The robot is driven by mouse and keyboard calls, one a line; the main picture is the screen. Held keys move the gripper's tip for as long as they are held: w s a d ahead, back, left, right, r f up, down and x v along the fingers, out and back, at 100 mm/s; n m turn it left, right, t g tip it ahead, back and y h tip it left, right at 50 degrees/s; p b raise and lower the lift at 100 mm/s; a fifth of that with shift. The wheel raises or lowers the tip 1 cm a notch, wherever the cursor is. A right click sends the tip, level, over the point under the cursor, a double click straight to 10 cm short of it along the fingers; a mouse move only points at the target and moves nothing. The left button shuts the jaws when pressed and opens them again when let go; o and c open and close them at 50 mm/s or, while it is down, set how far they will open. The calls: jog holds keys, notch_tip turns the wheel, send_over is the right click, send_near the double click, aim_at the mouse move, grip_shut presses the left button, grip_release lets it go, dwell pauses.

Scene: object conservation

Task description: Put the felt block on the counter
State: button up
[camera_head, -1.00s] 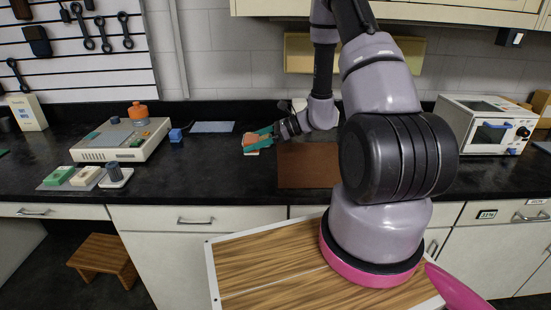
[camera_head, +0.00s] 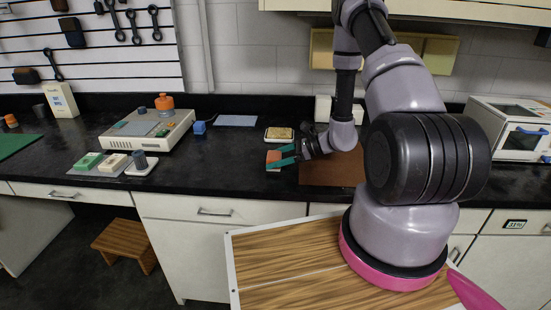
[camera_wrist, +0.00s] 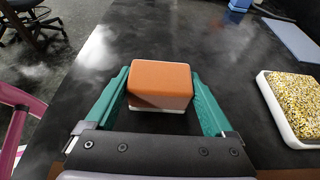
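An orange block (camera_wrist: 160,80) with a pale lower edge sits between my two teal fingers in the wrist view; it is the likely felt block. It also shows as a small orange shape (camera_head: 273,156) in the head view. My gripper (camera_wrist: 161,92) appears shut on its left and right sides. The block is over the black counter (camera_head: 225,170), in front of a white-rimmed tray with a yellow grainy top (camera_head: 279,134). I cannot tell whether its underside touches the counter. The tray also shows at the right of the wrist view (camera_wrist: 297,105).
A brown board (camera_head: 325,172) lies right of the block, partly behind my arm. The counter is clear left of the block.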

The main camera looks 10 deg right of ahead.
jog(key=shift+o, duration=0.5)
jog(key=shift+r, duration=0.2)
jog(key=v, duration=1.2)
jog(key=s+a+r+n+g+h, duration=0.25)
jog(key=r+n, duration=0.25)
jog(key=r, duration=0.5)
jog(key=s+a+r+n+g+h, duration=0.1)
jog(key=s+a+r+n+h, duration=0.25)
jog(key=r, duration=0.65)
jog(key=s+d+r+n+t+h, duration=0.1)
jog(key=s+r+n+t+h, duration=0.3)
jog(key=s+r+n, duration=0.5)
jog(key=s+r+t, duration=0.2)
jog(key=s+r, duration=0.1)
jog(key=r, duration=0.4)
jog(key=shift+s+r+h, duration=0.25)
jog(key=shift+s+h, duration=0.15)
jog(key=shift+d+t, duration=0.15)
jog(key=shift+t, duration=0.1)
